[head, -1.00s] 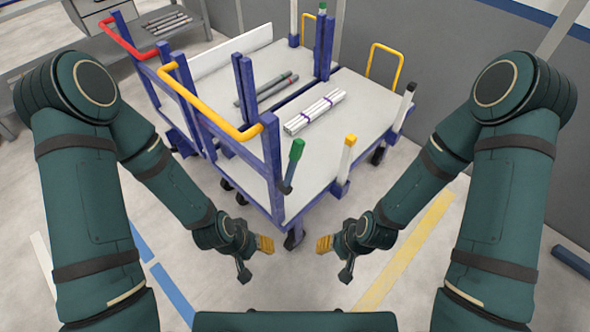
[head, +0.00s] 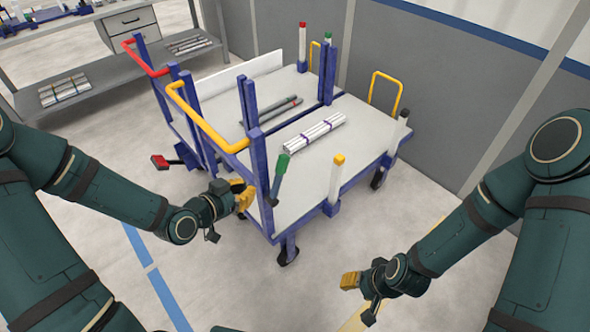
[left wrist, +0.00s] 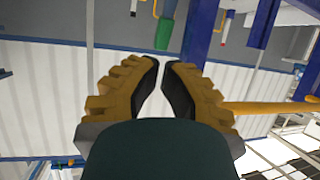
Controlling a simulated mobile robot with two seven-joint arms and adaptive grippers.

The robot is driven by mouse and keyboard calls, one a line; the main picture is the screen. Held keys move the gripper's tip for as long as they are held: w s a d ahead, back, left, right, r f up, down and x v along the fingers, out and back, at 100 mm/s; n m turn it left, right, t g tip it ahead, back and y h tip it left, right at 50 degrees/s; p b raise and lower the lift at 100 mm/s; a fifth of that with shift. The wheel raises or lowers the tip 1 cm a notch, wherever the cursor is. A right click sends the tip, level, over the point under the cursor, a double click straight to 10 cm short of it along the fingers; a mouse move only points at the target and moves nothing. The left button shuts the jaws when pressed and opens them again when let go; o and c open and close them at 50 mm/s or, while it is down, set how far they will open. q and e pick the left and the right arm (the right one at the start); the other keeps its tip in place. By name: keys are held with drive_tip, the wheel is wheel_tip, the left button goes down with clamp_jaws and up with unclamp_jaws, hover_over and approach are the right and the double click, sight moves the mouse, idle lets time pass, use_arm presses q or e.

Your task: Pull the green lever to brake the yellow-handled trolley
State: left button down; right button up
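The yellow-handled trolley has a yellow handle (head: 205,122), blue posts and a grey deck (head: 305,155). Its green lever (head: 282,164) stands tilted at the near end, beside a blue corner post. My left gripper (head: 244,195) is just left of that post, near the lever and apart from it. In the left wrist view the left fingers (left wrist: 161,64) are empty with a narrow gap between their tips. The green lever end (left wrist: 164,34) shows just beyond them, and the yellow handle (left wrist: 272,107) is at right. My right gripper (head: 352,284) is low over the floor; its finger gap is unclear.
A second trolley with a red handle (head: 144,56) and red lever (head: 160,162) stands behind. White pipes (head: 314,133) and dark pipes (head: 272,108) lie on the decks. A yellow-capped white post (head: 336,178) rises right of the lever. Floor in front is clear.

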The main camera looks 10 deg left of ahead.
sight(283, 164)
use_arm(q)
drive_tip(key=shift+r+m+t, duration=0.4)
drive_tip(key=shift+r, duration=0.4)
use_arm(e)
drive_tip(key=shift+s+d+r, duration=0.1)
drive_tip(key=shift+s+d, duration=0.1)
drive_tip(key=shift+d, duration=0.15)
use_arm(q)
drive_tip(key=shift+a, duration=0.1)
drive_tip(key=shift+w, duration=0.1)
drive_tip(key=b+x, duration=0.2)
drive_tip(key=x, duration=1.2)
drive_tip(key=shift+f, duration=0.1)
use_arm(e)
drive_tip(key=f, duration=0.2)
drive_tip(key=shift+w+f, duration=0.3)
drive_tip(key=shift+f, duration=0.05)
use_arm(q)
drive_tip(key=shift+d, duration=0.25)
